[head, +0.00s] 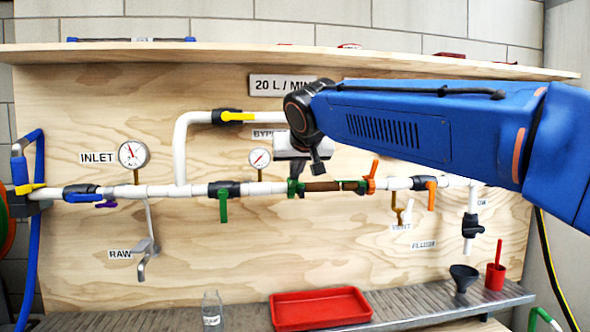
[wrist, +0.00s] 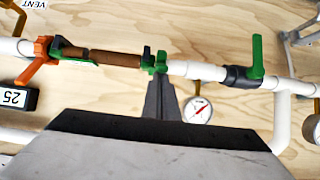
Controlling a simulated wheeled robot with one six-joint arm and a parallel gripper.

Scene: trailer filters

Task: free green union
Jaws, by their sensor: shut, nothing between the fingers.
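The green union (head: 295,187) sits on the white pipe at the left end of a brown cylindrical section (head: 322,186). In the wrist view the picture is turned over, and the green union (wrist: 154,62) shows to the right of the brown section (wrist: 115,58). My gripper (head: 317,168) is shut and empty, just above and right of the union in the head view. In the wrist view the closed fingertips (wrist: 159,80) point at the union from close by. I cannot tell whether they touch it. An orange union (head: 371,179) with a green part (head: 354,186) is at the brown section's right end.
A green-handled valve (head: 223,200) is left of the union, and an orange-handled valve (head: 428,188) is right. A small gauge (head: 259,159) and the yellow-handled bypass valve (head: 230,117) are close by. A red tray (head: 320,308) rests on the shelf below.

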